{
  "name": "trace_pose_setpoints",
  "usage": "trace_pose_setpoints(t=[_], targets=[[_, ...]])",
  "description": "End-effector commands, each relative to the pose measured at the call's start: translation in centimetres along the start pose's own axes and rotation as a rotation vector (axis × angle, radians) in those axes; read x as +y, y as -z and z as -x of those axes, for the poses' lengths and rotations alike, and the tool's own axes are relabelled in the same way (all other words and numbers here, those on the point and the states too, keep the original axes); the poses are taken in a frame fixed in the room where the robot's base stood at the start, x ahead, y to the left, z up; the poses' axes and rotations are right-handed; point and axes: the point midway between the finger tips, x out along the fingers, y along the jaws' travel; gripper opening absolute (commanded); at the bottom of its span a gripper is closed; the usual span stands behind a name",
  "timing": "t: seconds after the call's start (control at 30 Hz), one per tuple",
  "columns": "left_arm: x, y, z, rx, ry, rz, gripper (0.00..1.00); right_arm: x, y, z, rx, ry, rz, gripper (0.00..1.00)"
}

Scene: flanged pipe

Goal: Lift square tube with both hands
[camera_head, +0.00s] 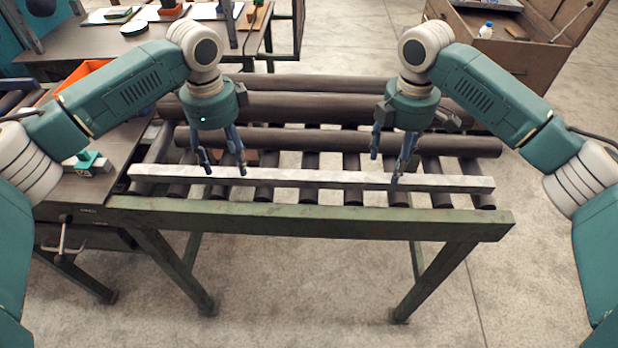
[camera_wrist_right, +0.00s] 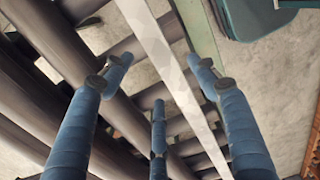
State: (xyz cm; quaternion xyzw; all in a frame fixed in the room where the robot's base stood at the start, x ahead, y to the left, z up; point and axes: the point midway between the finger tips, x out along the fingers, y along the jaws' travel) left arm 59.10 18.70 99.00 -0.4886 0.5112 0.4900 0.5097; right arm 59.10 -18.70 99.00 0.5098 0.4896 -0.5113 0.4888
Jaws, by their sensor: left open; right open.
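The square tube (camera_head: 310,179) is a long pale grey bar lying across the rollers along the near side of the roller table. It also shows in the right wrist view (camera_wrist_right: 172,70), running diagonally between the open fingers. My left gripper (camera_head: 226,172) is open above the left part of the tube, fingers pointing down. My right gripper (camera_head: 386,170) is open above the right part of the tube; in the right wrist view its blue fingers (camera_wrist_right: 160,85) are spread to both sides of the tube. I see no contact by either gripper.
Several thick dark round pipes (camera_head: 340,140) lie behind the tube on the rollers. The green front rail (camera_head: 310,220) of the roller table runs just in front of the tube. A workbench (camera_head: 95,185) stands at the left, and an open wooden crate (camera_head: 510,40) at the back right.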

Motion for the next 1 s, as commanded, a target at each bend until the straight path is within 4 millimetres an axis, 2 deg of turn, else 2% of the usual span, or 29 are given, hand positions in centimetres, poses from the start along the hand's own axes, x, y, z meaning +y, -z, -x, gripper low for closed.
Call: trace_pose_setpoints(t=[0.1, 0.3, 0.47, 0.73, 0.77, 1.0], targets=[[0.0, -0.1, -2.2, -0.001, -0.001, 0.001, 0.59, 0.0, 0.0, -2.2, 0.0, 0.002, -0.001, 0.59], [-0.1, 0.0, -4.6, -0.001, 0.001, 0.001, 0.59, 0.0, 0.0, -4.7, 0.0, 0.001, -0.001, 0.59], [0.0, 0.0, -5.4, 0.0, 0.001, 0.001, 0.59, 0.0, 0.0, -5.4, 0.0, -0.001, 0.0, 0.59], [-0.1, 0.0, -5.5, 0.0, 0.002, 0.0, 0.59, 0.0, 0.0, -5.5, 0.001, -0.001, 0.0, 0.59], [-0.1, 0.0, -5.5, 0.0, 0.002, 0.0, 0.55, 0.0, 0.0, -5.5, 0.001, -0.001, 0.0, 0.55], [-0.1, 0.0, -5.4, 0.0, 0.002, 0.001, 0.08, 0.0, 0.0, -5.4, 0.001, -0.001, 0.0, 0.08]])
